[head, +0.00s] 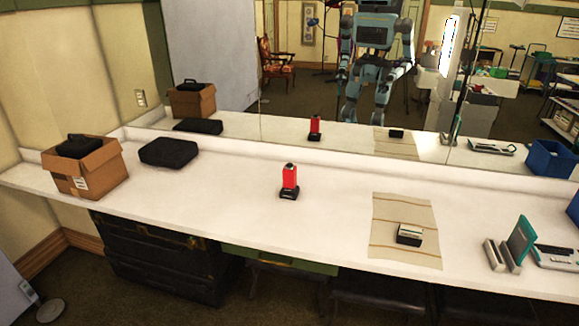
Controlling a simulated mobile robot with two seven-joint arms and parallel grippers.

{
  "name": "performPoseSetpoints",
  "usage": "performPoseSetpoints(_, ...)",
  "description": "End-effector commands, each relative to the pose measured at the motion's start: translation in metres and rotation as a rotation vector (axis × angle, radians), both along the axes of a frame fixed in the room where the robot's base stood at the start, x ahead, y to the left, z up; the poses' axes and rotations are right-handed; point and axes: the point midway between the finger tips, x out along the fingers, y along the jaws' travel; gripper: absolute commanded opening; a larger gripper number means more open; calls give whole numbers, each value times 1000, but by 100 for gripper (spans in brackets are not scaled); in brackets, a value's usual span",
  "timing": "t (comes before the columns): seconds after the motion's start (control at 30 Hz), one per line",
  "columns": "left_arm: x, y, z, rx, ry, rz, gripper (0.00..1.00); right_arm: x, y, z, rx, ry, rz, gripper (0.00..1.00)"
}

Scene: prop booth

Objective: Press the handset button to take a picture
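A red upright handset-like object (290,177) with a small dark and pale top stands in a black base (289,193) on the white counter, near the middle of the head view. It is too small to make out a button for certain. A small black and white device (409,235) sits on a beige striped cloth (388,252) to its right; I cannot tell what it is. Neither of my grippers shows directly. My body appears only as a reflection in the mirror, where the state of the grippers is unclear. Nothing touches the red object.
The white counter (225,185) runs along a wall mirror (285,105). A cardboard box (99,172) and a black case (169,152) stand at the left. A teal panel in a grey stand (521,240) is at the right. The counter around the red object is clear.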

Motion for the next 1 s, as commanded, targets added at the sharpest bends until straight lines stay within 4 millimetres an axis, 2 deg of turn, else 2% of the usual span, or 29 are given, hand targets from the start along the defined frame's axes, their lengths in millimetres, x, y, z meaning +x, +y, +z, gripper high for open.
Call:
performPoseSetpoints(0.3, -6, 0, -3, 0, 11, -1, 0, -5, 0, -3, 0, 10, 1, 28)
performPoseSetpoints(0.33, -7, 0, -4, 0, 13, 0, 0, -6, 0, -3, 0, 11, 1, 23)
performPoseSetpoints(0.43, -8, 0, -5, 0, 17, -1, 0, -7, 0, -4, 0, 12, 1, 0)
performPoseSetpoints(1.0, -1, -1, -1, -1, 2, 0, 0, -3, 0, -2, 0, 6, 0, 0)
